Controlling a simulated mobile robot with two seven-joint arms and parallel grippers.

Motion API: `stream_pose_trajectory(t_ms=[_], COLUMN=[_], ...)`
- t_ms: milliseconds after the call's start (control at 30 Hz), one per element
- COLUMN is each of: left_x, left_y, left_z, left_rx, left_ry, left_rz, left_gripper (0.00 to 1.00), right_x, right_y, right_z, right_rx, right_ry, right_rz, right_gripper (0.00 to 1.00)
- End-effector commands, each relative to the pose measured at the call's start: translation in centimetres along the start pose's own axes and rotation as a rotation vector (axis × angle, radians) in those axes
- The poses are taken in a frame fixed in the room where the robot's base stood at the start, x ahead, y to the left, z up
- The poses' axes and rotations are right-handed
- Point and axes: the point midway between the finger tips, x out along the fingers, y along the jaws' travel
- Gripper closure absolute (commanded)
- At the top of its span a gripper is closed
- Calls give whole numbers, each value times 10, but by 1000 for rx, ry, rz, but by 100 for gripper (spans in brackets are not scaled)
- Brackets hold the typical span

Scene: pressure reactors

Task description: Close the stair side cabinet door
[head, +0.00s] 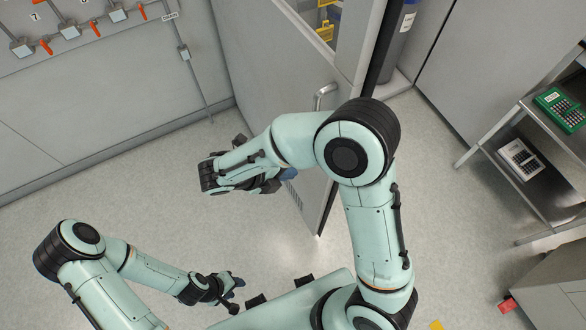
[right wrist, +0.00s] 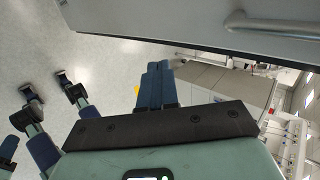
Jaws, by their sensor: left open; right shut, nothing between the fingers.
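The grey cabinet door (head: 275,75) stands open in the head view, swung out over the floor, with a window near its top. Its silver handle (head: 324,92) is on the face toward my right arm. My right gripper (head: 289,174) is low beside this face, mostly hidden by my wrist. In the right wrist view, my right gripper (right wrist: 158,85) is shut and empty. The door's panel (right wrist: 170,18) and handle (right wrist: 270,24) cross the top there; contact cannot be told. My left gripper (head: 237,292) is open and empty, low at the bottom, away from the door.
A blue-grey cylinder (head: 391,45) with a white label stands behind the door's edge. A metal shelf rack (head: 530,115) holds a green tray (head: 562,108) at right. Valves with orange handles line the left wall. The floor (head: 130,185) left of the door is clear.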

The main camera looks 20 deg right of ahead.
Motion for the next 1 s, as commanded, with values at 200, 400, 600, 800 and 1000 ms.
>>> stream_pose_trajectory(t_ms=[200,400,600,800,1000], left_x=[9,16,13,12,12], left_y=[-5,-9,-7,-7,-7], left_z=[6,9,7,7,7], left_rx=[-3,-5,-4,-4,-4], left_ry=[-8,-13,-10,-10,-10], left_rz=[-3,-4,-4,-4,-4], left_gripper=[57,57,57,57,57], right_x=[48,90,108,115,116], right_y=[2,2,-20,-26,-26], right_z=[-2,-3,-1,-1,-1], right_rx=[1,2,5,3,2], right_ry=[8,8,4,3,3], right_rz=[1,1,3,3,3], right_gripper=[100,100,100,100,100])
